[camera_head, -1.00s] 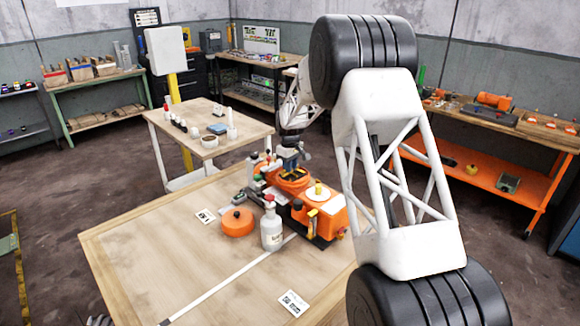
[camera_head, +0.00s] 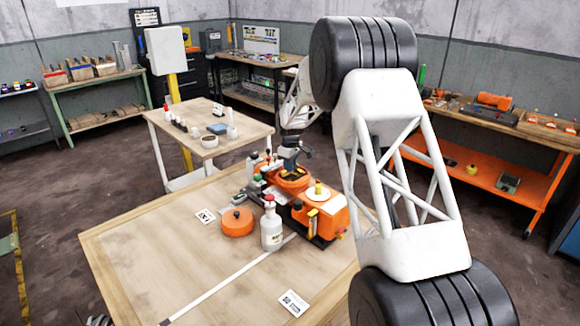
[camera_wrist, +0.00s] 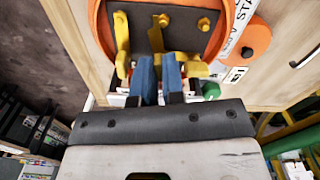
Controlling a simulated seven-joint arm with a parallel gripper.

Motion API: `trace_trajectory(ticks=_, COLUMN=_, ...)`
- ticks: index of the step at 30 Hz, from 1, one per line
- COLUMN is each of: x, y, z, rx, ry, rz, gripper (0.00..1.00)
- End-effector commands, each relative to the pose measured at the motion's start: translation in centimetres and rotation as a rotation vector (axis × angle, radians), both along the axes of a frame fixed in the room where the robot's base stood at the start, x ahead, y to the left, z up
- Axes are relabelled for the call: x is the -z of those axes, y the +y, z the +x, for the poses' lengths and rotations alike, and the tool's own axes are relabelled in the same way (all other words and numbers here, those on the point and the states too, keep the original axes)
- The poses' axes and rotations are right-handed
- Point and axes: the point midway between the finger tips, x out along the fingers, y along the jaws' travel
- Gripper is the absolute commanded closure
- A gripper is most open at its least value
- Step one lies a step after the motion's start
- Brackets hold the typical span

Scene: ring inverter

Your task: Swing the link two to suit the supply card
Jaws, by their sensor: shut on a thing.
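The ring inverter (camera_head: 330,212) is an orange machine on the wooden table. Its open round orange housing (camera_wrist: 217,40) shows from close up in the wrist view, with a dark plate inside. Yellow links show there: one at the left (camera_wrist: 122,32) and one in the middle (camera_wrist: 156,36) that runs down towards the blue fingertips. My gripper (camera_wrist: 159,66) is shut on the middle yellow link; the fingers hide its lower end. In the head view my gripper (camera_head: 290,160) is over the open housing. Two printed cards lie on the table, one left (camera_head: 205,216) and one in front (camera_head: 294,303); their text is unreadable.
A round orange cover (camera_head: 237,222) and a white bottle (camera_head: 271,228) with a red cap stand close in front of the machine. A white strip (camera_head: 220,288) crosses the table (camera_head: 140,250). The table's left side is mostly clear.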

Motion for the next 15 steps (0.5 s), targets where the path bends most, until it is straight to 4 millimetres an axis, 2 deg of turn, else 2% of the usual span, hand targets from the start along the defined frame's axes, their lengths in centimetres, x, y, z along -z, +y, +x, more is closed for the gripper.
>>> trace_trajectory(ticks=9, x=-0.06, y=0.0, z=-0.01, rx=-0.202, ry=0.0, rz=0.0, gripper=1.0)
trace_trajectory(ticks=15, x=-0.05, y=0.0, z=-0.01, rx=-0.271, ry=0.0, rz=0.0, gripper=1.0)
